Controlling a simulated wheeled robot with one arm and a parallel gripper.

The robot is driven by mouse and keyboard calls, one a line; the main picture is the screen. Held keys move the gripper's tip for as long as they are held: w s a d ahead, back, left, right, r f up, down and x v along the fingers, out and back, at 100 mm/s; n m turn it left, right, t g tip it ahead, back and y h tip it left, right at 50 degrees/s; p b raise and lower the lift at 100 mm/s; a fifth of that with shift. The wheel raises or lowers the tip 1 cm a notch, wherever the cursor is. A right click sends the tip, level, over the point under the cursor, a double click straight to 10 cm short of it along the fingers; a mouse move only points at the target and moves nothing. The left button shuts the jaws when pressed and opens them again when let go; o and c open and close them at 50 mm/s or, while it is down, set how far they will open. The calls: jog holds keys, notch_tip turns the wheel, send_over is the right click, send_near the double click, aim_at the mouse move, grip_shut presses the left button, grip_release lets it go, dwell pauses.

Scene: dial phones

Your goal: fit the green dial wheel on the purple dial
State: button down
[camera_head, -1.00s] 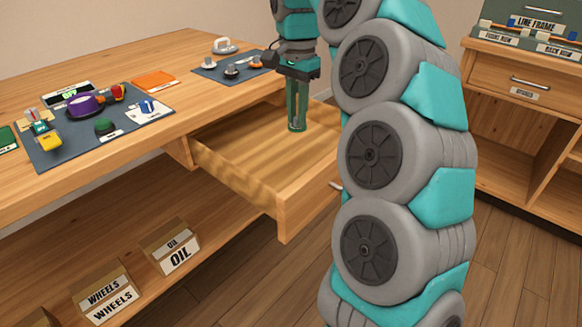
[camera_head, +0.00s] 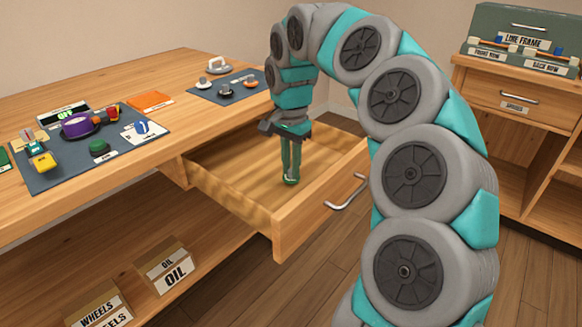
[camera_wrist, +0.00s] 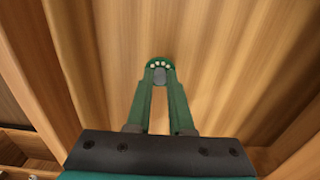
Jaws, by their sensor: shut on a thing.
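My gripper (camera_head: 291,178) points straight down over the open drawer. Its green fingers (camera_wrist: 159,90) are shut on the green dial wheel (camera_wrist: 159,62), a small round piece with a row of pale holes along its rim. The wheel is at the fingertips and is partly hidden by them. In the head view it is very small; I cannot tell whether it touches the drawer floor. The purple dial (camera_head: 77,125) stands on the dark mat on the worktop, well left of my gripper.
The open drawer (camera_head: 238,205) has wooden walls around my gripper. The dark mat (camera_head: 60,178) also bears a green knob (camera_head: 99,147), a yellow piece (camera_head: 42,161) and a blue-and-white piece (camera_head: 142,127). A second mat (camera_head: 203,92) with small parts lies at the back.

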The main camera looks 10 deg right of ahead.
jog(key=shift+f, duration=0.4)
jog(key=shift+f, duration=0.2)
jog(key=c, duration=0.8)
grip_release()
jog(key=shift+r, duration=0.15)
